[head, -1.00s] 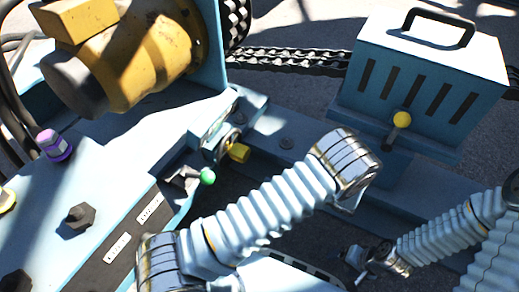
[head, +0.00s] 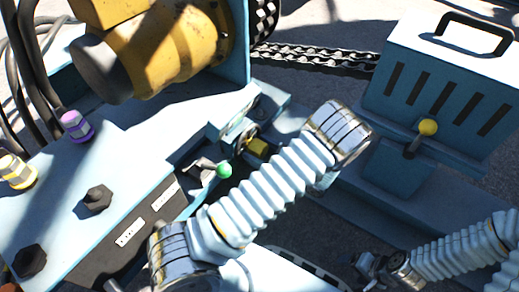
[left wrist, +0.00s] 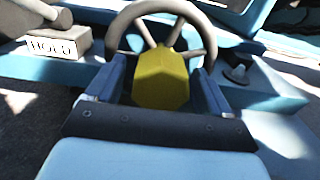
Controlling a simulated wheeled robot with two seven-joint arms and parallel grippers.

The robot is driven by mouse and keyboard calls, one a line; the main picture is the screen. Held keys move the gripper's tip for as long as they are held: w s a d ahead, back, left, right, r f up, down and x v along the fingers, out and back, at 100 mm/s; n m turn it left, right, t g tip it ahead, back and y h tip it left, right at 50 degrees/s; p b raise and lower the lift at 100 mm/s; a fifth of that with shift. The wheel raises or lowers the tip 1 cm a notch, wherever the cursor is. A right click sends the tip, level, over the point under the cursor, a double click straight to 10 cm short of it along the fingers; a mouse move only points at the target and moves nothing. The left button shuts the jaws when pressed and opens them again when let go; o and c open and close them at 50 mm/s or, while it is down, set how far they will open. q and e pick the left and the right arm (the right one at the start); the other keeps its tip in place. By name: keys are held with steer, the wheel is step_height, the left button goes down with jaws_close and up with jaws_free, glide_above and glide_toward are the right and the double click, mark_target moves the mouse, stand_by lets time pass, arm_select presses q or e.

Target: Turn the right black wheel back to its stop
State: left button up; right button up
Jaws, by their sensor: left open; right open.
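A dark round wheel (left wrist: 165,20) with spokes fills the top middle of the left wrist view, with a yellow faceted block (left wrist: 160,78) in front of it. In the head view the wheel (head: 248,133) is small and partly hidden, with the yellow block (head: 257,148) beside it. My left gripper (left wrist: 160,72) is open, its two blue fingers on either side of the yellow block; contact cannot be told. In the head view my left forearm hides that gripper. My right gripper (head: 370,270) is open and empty, low in the picture, away from the wheel.
A green-knobbed lever (head: 224,170) sits just left of the wheel. A blue box (head: 440,85) with a yellow-knobbed lever stands right. A yellow motor (head: 165,45) and chain (head: 315,58) are behind.

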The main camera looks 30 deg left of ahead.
arm_select(q)
steer(key=c, duration=1.5)
steer(key=shift+o, duration=0.2)
steer(key=shift+n, duration=0.3)
steer(key=n+b, duration=0.1)
steer(key=n, duration=0.5)
steer(key=shift+f+b, duration=0.1)
steer(key=shift+b, duration=0.3)
steer(key=n+b, duration=0.1)
steer(key=n, duration=0.5)
steer(key=shift+n+b, duration=0.4)
steer(key=o, duration=1.5)
steer(key=shift+c, duration=0.2)
